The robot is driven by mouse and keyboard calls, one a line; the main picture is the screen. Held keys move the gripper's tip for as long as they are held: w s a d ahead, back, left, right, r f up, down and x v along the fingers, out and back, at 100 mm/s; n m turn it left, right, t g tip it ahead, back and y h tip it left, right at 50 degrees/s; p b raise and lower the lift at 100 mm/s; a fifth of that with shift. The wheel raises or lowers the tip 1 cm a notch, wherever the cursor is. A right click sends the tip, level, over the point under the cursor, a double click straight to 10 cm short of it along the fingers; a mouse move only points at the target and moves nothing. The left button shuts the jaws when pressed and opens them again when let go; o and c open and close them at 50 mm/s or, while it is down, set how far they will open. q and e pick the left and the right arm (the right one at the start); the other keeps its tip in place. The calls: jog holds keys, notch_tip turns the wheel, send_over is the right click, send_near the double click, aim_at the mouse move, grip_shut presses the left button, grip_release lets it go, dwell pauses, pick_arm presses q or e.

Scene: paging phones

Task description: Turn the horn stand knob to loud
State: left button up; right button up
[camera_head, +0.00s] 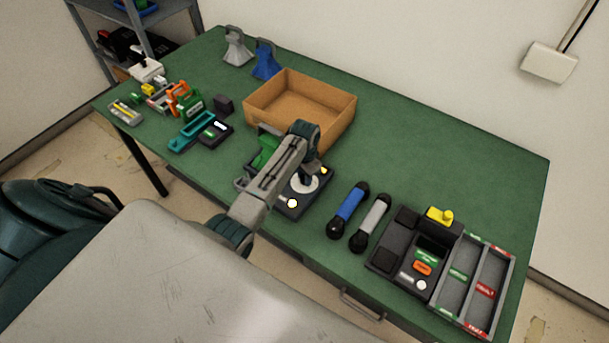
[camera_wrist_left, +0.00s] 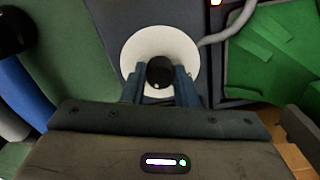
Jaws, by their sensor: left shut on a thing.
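The horn stand (camera_head: 288,211) is a dark base near the table's front edge, with a green horn (camera_head: 265,148) at its left. The green horn also shows at the right of the left wrist view (camera_wrist_left: 270,60). A white round dial (camera_head: 306,186) lies on the stand; in the left wrist view the dial (camera_wrist_left: 136,50) surrounds a small black knob (camera_wrist_left: 160,70). My left gripper (camera_wrist_left: 160,84) points down over the dial, its two blue-grey fingers shut on the knob. The dial's markings cannot be read. My right gripper is not in view.
A cardboard box (camera_head: 327,128) stands behind the stand. A blue handset (camera_head: 348,208) and a grey handset (camera_head: 371,222) lie to the right. The table's back right is clear.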

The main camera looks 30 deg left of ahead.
pick_arm(q)
jog(key=shift+m, duration=1.3)
jog(key=shift+r+m, duration=0.1)
jog(key=shift+m, duration=0.2)
jog(key=o, duration=1)
notch_tip(320, 180, up, 11)
jog(key=b, duration=0.3)
jog(key=shift+f, duration=0.2)
